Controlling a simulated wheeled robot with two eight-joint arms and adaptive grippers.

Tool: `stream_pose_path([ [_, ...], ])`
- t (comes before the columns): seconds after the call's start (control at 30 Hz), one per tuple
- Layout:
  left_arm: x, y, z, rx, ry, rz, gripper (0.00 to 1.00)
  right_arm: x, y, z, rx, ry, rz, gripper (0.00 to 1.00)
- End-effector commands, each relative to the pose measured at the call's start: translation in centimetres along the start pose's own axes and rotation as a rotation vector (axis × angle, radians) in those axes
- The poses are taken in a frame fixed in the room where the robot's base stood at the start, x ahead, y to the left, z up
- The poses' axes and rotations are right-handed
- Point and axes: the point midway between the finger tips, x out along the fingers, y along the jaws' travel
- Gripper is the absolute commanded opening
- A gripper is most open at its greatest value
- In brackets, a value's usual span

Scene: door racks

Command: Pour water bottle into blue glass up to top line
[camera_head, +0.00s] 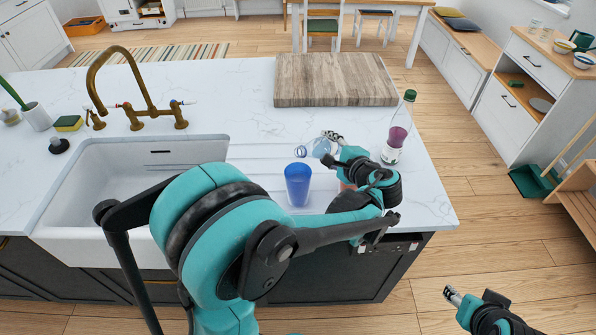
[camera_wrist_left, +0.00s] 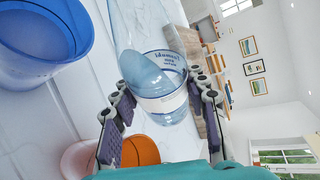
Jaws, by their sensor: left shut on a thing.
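The blue glass (camera_head: 298,185) stands upright on the white counter, right of the sink. It also shows at the upper left of the left wrist view (camera_wrist_left: 42,45). The clear water bottle (camera_head: 322,147) is tipped, its neck pointing left, above and behind the glass in the head view. My left gripper (camera_head: 333,144) is shut around the bottle, and its fingers flank the labelled body (camera_wrist_left: 166,88) in the wrist view. Bluish water shows inside the bottle. The top line on the glass cannot be made out. My right gripper (camera_head: 453,296) is low, off the counter; its opening is unclear.
A clear bottle with purplish contents and a green cap (camera_head: 396,132) stands right of my left gripper. An orange cup (camera_wrist_left: 140,152) is close below that gripper, mostly hidden in the head view. A wooden board (camera_head: 330,80) lies behind; the sink (camera_head: 215,150) is left.

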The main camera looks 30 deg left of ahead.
Motion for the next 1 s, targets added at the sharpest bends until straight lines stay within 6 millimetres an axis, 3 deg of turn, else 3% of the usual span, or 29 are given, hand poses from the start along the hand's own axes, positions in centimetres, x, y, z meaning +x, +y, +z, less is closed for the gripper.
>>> stream_pose_path([
  [1.0,-0.18,-0.71,0.05,-0.054,0.013,-0.023,0.05,-0.23,0.0,-0.17,0.0,0.0,0.0,0.49],
])
